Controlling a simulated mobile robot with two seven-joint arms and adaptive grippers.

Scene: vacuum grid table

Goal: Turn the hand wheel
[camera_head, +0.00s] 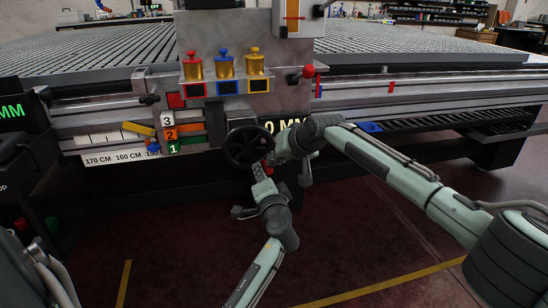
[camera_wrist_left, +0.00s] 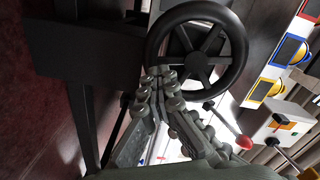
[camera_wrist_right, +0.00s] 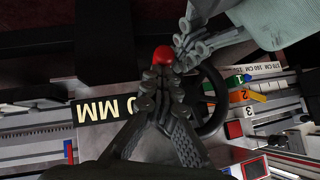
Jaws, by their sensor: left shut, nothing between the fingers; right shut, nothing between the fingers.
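The hand wheel (camera_head: 248,147) is a black spoked ring on the front of the machine, below the valves. In the left wrist view its rim (camera_wrist_left: 237,45) and spokes are clear. My left gripper (camera_head: 260,172) is shut and empty at the wheel's lower edge; its fingertips (camera_wrist_left: 165,78) overlap the rim in the picture. My right gripper (camera_head: 272,156) is shut and empty at the wheel's right side. In the right wrist view its fingertips (camera_wrist_right: 158,80) appear just below a red knob (camera_wrist_right: 163,56), with the wheel (camera_wrist_right: 212,105) partly hidden behind. I cannot tell whether either gripper touches the wheel.
Red, blue and yellow-topped valves (camera_head: 223,66) stand above the wheel. A red-knobbed lever (camera_head: 308,71) sticks out at upper right. Numbered colored tabs (camera_head: 170,134) are left of the wheel. My two grippers are close together; the floor (camera_head: 170,240) below is free.

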